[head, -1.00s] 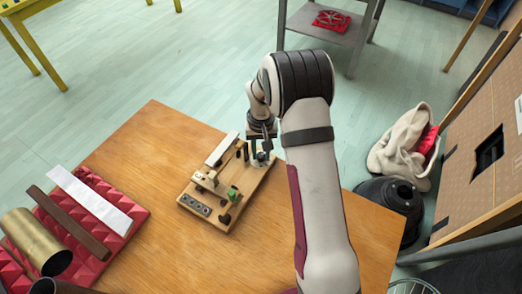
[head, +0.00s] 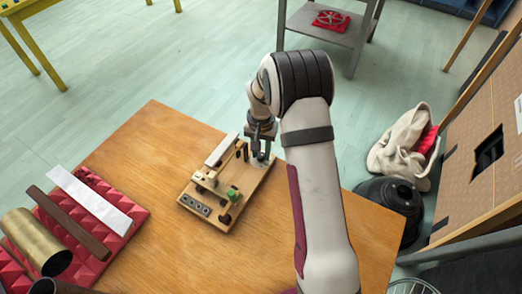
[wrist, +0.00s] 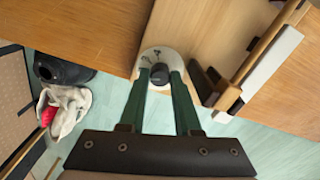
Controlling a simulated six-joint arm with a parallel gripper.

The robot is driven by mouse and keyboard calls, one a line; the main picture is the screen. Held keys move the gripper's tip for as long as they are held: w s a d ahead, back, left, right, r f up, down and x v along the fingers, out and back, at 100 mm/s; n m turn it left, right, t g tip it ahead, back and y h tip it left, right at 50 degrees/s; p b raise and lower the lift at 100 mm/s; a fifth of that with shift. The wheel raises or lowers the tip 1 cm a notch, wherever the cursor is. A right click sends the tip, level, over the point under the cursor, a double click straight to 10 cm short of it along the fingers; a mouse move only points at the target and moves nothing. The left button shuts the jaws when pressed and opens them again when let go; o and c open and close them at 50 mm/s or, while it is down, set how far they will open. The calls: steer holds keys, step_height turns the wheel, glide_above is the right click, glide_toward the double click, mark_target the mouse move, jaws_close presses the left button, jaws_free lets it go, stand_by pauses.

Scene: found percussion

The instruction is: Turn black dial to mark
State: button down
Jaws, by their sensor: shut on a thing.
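The black dial (wrist: 159,73) sits on a pale round plate (wrist: 155,55) with small dark marks on it, seen in the wrist view. My gripper (wrist: 160,75) has its two green fingers on either side of the dial, shut on it. In the head view my gripper (head: 262,154) points down at the far right corner of the wooden board (head: 230,202). The dial's pointer and how it lines up with any mark are too small to tell.
The board also carries a pale bar (head: 221,149), a green knob (head: 233,194) and a row of dark sockets (head: 195,205). A red studded mat (head: 130,213) with a brass tube (head: 35,240) lies at the left. The table front is clear.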

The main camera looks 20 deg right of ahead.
mark_target(261, 154)
steer(key=c, duration=0.9)
jaws_free()
step_height(261, 154, up, 16)
steer(key=shift+f, duration=0.1)
steer(key=s+a+r, duration=0.2)
steer(key=s+r, duration=0.1)
steer(key=s, duration=0.4)
steer(key=s+a+r, duration=0.1)
steer(key=s+r, duration=0.2)
steer(key=s, duration=0.3)
steer(key=s+a+f+y, duration=0.1)
steer(key=s, duration=0.8)
steer(key=s+a+f, duration=0.2)
steer(key=s, duration=0.7)
steer(key=shift+s+a+y, duration=0.25)
steer(key=shift+y, duration=0.15)
